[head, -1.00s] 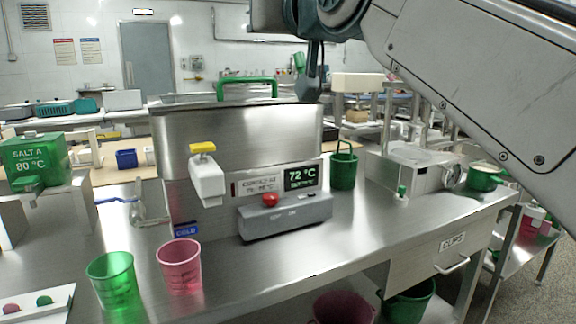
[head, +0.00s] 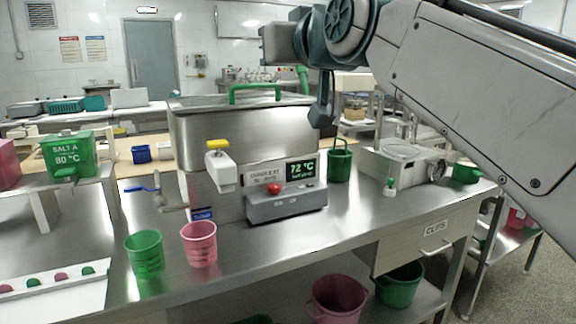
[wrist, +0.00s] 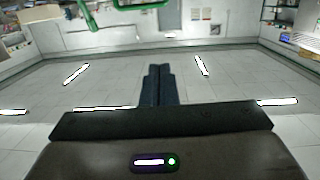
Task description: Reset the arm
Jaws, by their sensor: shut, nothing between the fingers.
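My gripper (head: 322,115) hangs from my arm at the top centre right of the head view, above the table and just right of the mill's steel tank. It is apart from everything around it. In the wrist view my gripper (wrist: 158,72) shows its two dark fingers pressed together with nothing between them.
A green cup (head: 145,252) and a pink cup (head: 200,244) stand at the table's front left. A green bucket (head: 339,163) stands right of the mill. A green SALT A box (head: 70,152) is at left. Pink (head: 338,297) and green (head: 400,284) buckets sit below.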

